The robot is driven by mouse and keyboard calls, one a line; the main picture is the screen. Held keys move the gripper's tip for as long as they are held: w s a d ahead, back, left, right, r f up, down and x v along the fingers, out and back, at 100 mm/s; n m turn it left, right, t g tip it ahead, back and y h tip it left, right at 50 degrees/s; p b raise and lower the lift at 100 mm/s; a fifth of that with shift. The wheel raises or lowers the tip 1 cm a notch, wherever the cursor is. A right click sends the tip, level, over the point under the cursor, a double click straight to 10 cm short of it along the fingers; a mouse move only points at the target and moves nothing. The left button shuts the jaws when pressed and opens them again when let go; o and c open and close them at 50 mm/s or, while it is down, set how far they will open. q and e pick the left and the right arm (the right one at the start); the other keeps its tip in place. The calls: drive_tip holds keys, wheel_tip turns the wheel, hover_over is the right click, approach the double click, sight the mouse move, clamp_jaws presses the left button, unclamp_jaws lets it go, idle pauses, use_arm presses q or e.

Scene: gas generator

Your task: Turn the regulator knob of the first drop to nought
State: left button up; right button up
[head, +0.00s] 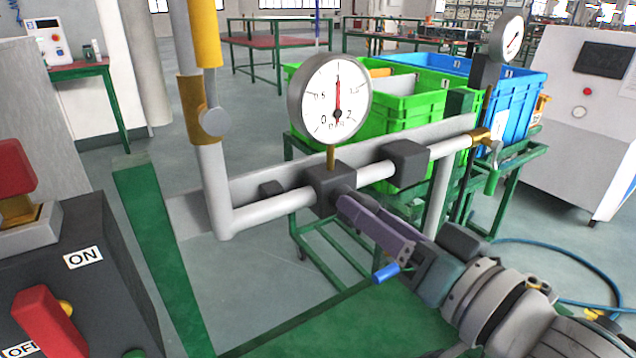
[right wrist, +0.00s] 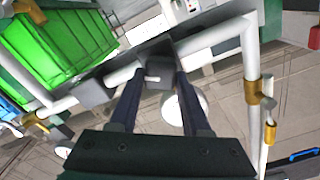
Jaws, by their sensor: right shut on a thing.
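The near gauge (head: 330,97) has a white dial marked from 0 to 2. Its red needle points almost straight up, between 0.5 and 1.5. Below it a dark regulator block (head: 328,186) sits on the grey pipe, with a small dark regulator knob (head: 341,193) on its near side. My right gripper (head: 346,204) reaches in from the lower right and is shut on this knob; its fingers hide most of it. In the right wrist view the fingers (right wrist: 153,77) stand on either side of the knob and block. My left gripper is not in view.
A second dark block (head: 405,163) sits further right on the pipe, near a brass valve (head: 480,137). A second gauge (head: 508,38) stands behind. Green (head: 375,150) and blue crates (head: 525,105) are behind the pipe. A dark box with a red switch (head: 45,320) is at lower left.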

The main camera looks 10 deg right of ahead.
clamp_jaws()
drive_tip(key=shift+n, duration=0.3)
drive_tip(key=shift+s+a+f+n+b, duration=0.15)
drive_tip(key=shift+n+b, duration=0.35)
drive_tip(key=shift+n, duration=5.3)
drive_tip(key=shift+w+a+f+n+b, duration=0.15)
drive_tip(key=shift+n+b, duration=0.3)
drive_tip(key=shift+n, duration=5.35)
drive_tip(key=shift+s+r, duration=0.1)
drive_tip(key=shift+r, duration=0.05)
drive_tip(key=o, duration=0.7)
unclamp_jaws()
drive_tip(key=shift+c, duration=0.2)
